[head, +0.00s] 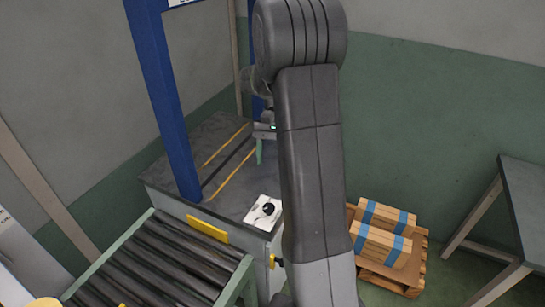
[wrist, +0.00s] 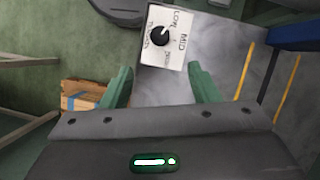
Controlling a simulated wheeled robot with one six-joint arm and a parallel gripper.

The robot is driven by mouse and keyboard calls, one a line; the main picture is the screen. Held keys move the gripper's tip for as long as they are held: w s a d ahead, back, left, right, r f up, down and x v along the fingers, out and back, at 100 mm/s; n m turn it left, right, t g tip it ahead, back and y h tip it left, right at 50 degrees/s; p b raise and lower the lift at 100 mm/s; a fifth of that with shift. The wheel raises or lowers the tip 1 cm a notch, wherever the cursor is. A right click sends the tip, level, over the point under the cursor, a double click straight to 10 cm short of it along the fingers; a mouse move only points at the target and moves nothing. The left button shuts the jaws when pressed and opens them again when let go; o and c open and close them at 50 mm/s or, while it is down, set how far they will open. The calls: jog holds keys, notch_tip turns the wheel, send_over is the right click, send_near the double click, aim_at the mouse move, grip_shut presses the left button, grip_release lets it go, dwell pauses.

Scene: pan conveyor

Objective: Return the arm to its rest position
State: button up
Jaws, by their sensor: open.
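My gripper (wrist: 161,88) shows in the wrist view with its two green fingers spread wide and nothing between them. In the head view my gripper (head: 260,152) is mostly hidden behind my own dark arm; only a green finger shows over the grey machine table. My arm rises through the middle of the head view and bends at the top. Beyond the fingers in the wrist view is a white panel with a black knob (wrist: 160,36), marked LOW and MID. The knob (head: 268,208) also shows on the table's front corner in the head view, apart from my gripper.
A roller conveyor (head: 165,262) runs up to the grey table (head: 165,172). A blue post (head: 165,100) stands at the table's left side. A wooden pallet with boxes (head: 382,232) lies on the floor right of my arm. A dark table (head: 525,190) stands at the far right.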

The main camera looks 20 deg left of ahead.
aim_at(269, 206)
jog(key=shift+f, duration=0.1)
dwell(0.3)
jog(key=x, duration=1.3)
jog(key=shift+s+f, duration=0.2)
jog(key=shift+f, duration=0.15)
